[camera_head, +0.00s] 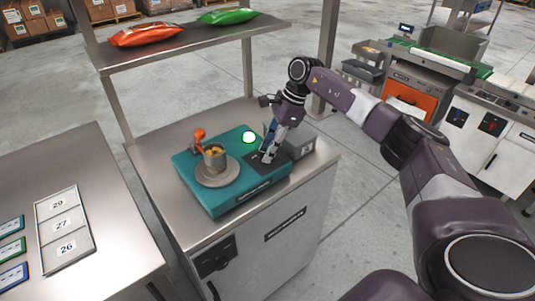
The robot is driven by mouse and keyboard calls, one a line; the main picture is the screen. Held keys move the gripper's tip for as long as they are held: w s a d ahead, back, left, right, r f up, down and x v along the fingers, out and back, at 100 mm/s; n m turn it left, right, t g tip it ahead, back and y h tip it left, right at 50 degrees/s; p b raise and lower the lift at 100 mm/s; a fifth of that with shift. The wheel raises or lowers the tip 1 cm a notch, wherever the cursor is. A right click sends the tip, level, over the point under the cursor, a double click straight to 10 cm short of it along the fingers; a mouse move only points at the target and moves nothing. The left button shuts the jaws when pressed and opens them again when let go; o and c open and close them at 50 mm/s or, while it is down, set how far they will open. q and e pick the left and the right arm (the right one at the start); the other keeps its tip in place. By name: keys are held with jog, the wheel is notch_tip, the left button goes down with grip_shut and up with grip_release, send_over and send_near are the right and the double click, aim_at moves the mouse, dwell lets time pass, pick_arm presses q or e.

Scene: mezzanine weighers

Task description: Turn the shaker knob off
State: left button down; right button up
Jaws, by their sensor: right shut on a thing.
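The shaker (222,197) is a flat teal unit on the metal bench. A round plate (217,174) on it carries a metal cup with yellowish pieces inside. My right gripper (269,153) reaches down from the upper right onto the dark panel (252,160) at the shaker's right side. It is shut on the shaker knob, which the fingers mostly hide, so its setting cannot be read. My left gripper is out of view.
An orange-red handled object (199,135) stands behind the cup. A grey box (301,145) sits close right of my gripper. An overhead shelf (190,46) holds an orange bag (146,34) and a green bag (228,16). A side table (108,208) holds numbered tiles.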

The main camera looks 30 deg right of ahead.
jog(key=shift+n, duration=0.5)
jog(key=o, duration=1.2)
jog(key=shift+c, duration=0.2)
jog(key=v, duration=1.2)
jog(key=shift+w, duration=0.25)
jog(key=shift+d+g, duration=0.1)
jog(key=shift+g, duration=0.2)
